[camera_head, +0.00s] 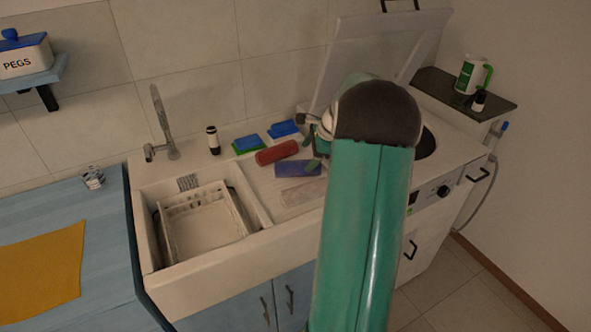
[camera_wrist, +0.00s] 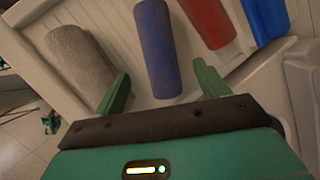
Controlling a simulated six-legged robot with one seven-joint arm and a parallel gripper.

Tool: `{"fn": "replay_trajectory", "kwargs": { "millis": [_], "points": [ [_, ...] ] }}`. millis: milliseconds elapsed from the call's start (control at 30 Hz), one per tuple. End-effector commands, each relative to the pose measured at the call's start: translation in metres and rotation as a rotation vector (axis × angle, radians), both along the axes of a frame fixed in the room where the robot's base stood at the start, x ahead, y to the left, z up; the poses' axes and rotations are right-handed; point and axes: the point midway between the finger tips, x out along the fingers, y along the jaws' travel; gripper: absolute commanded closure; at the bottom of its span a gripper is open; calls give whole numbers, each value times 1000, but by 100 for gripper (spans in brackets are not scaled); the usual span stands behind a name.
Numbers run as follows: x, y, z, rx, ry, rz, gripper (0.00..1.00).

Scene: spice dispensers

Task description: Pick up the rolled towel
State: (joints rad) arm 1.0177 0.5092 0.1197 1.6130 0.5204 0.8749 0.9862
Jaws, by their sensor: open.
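Several rolled towels lie side by side on the sink's drainboard. A dark blue roll (camera_head: 296,169) lies between a red roll (camera_head: 277,152) and a pale beige roll (camera_head: 301,192). In the wrist view the blue roll (camera_wrist: 157,48) points at the gap between my green fingers, the beige roll (camera_wrist: 80,66) is to the left and the red roll (camera_wrist: 207,20) to the right. My gripper (camera_wrist: 163,84) is open and empty, with the near end of the blue roll between its fingertips in the picture. In the head view my arm hides most of my gripper.
Bright blue (camera_head: 284,128) and green (camera_head: 247,144) folded items lie behind the red roll. The sink basin with a white rack (camera_head: 203,217) is to the left. A raised lid (camera_head: 345,50) stands behind my arm, and a dark bottle (camera_head: 213,140) stands by the tap (camera_head: 163,135).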

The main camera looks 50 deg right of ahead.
Motion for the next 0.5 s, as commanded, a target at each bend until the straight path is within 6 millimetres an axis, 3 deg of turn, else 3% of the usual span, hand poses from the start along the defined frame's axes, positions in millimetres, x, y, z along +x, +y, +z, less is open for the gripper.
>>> {"fn": "replay_trajectory", "kwargs": {
  "millis": [333, 500],
  "points": [
    [18, 9, -27, 1, 1, 6, 26],
    [31, 14, -51, 2, 1, 7, 26]
  ]
}}
